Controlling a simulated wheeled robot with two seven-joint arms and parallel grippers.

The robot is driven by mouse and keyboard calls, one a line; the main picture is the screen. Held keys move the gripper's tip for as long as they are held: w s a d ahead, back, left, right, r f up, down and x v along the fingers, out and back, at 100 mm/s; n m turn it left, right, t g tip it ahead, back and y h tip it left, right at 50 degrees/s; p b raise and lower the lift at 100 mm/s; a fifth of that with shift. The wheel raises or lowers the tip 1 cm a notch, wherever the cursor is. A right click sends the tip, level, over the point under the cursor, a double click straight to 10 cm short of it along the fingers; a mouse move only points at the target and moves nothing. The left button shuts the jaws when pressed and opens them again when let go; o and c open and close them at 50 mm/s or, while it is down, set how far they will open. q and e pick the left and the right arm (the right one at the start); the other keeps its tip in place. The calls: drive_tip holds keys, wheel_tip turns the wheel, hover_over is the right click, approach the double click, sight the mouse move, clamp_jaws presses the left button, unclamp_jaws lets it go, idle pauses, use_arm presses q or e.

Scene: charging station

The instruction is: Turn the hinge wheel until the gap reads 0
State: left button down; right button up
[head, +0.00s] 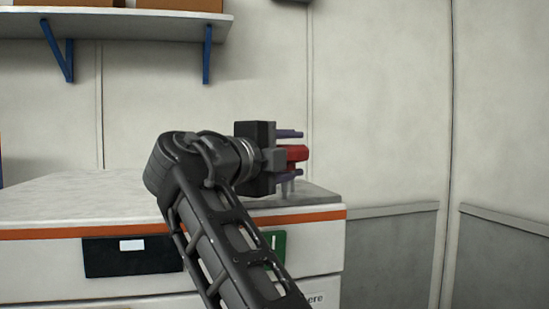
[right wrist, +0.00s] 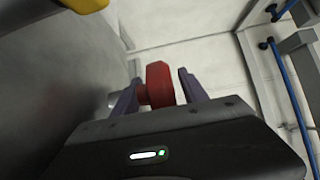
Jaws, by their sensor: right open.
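A red knob-like part, which looks like the hinge wheel (head: 296,153), shows past my right gripper in the head view, mostly hidden behind it. It also shows in the right wrist view as a red wheel (right wrist: 159,84) between the two purple-grey fingers. My right gripper (right wrist: 160,80) is open around it. A clear space lies between the wheel and the right finger; the left finger is close to it, and I cannot tell if it touches. In the head view the right gripper (head: 294,160) hangs above the counter's right end. No gap reading is visible. My left gripper is out of view.
A white counter (head: 80,190) with an orange edge stands below, with a black panel (head: 130,256) and a green panel (head: 279,243) on its front. A shelf (head: 120,25) on blue brackets is at upper left. The floor-side area to the right is free. A yellow part (right wrist: 85,5) shows in the right wrist view.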

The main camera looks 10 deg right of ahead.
drive_tip(key=shift+v, duration=3.1)
drive_tip(key=shift+d, duration=0.1)
